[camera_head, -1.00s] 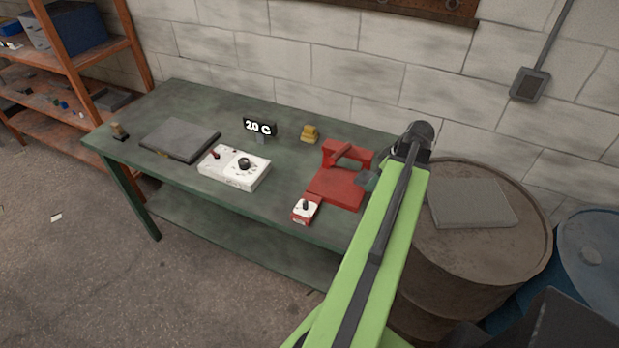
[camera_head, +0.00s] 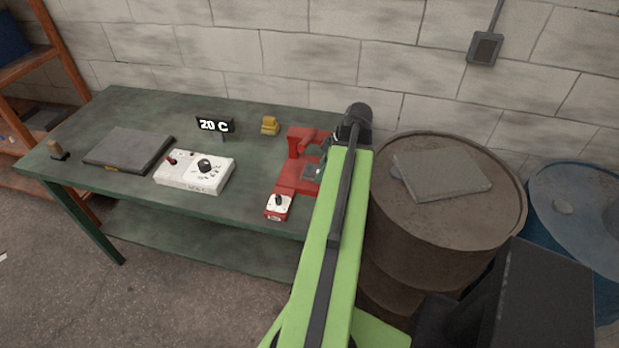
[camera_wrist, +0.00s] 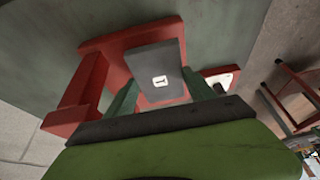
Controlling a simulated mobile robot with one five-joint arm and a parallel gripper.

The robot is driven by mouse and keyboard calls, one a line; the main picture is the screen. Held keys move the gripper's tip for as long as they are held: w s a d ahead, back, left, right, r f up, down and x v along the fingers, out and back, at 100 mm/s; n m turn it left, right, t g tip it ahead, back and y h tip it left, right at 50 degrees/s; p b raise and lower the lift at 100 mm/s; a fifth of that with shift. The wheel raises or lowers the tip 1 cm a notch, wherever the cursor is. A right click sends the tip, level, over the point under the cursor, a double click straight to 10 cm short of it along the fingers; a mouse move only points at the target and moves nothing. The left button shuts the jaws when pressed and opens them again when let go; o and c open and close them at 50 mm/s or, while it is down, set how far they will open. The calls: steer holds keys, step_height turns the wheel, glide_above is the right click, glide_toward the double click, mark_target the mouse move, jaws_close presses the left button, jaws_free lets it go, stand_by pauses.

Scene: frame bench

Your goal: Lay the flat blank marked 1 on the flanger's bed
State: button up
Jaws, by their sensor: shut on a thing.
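The flat blank marked 1 (camera_wrist: 158,80) is a small grey plate with a white label. My gripper (camera_wrist: 160,95) is shut on it, with green fingers at its two sides. In the wrist view the blank covers part of the red flanger's bed (camera_wrist: 118,43); whether it touches the bed cannot be told. In the head view the flanger (camera_head: 296,180) stands at the right end of the green bench, partly hidden by my arm. The blank (camera_head: 312,172) shows there as a small grey patch over the bed's right side, next to my gripper (camera_head: 322,162).
On the green bench (camera_head: 110,200) are a white control box (camera_head: 195,172), a dark grey plate (camera_head: 128,149), a 20 C display (camera_head: 214,125), a yellow object (camera_head: 270,126) and a small knob box (camera_head: 278,207). A rusty drum (camera_head: 425,230) bearing a grey slab (camera_head: 440,173) stands at right.

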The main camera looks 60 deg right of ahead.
mark_target(312, 170)
steer(key=w+f+b, duration=0.1)
steer(key=w, duration=0.1)
steer(key=w+a+f+b, duration=0.1)
steer(key=f+b, duration=0.1)
steer(key=shift+w+a, duration=0.15)
steer(key=shift+w, duration=0.25)
steer(key=shift+r, duration=0.15)
steer(key=o, duration=1.7)
steer(key=p+v, duration=1.1)
steer(key=v, duration=0.1)
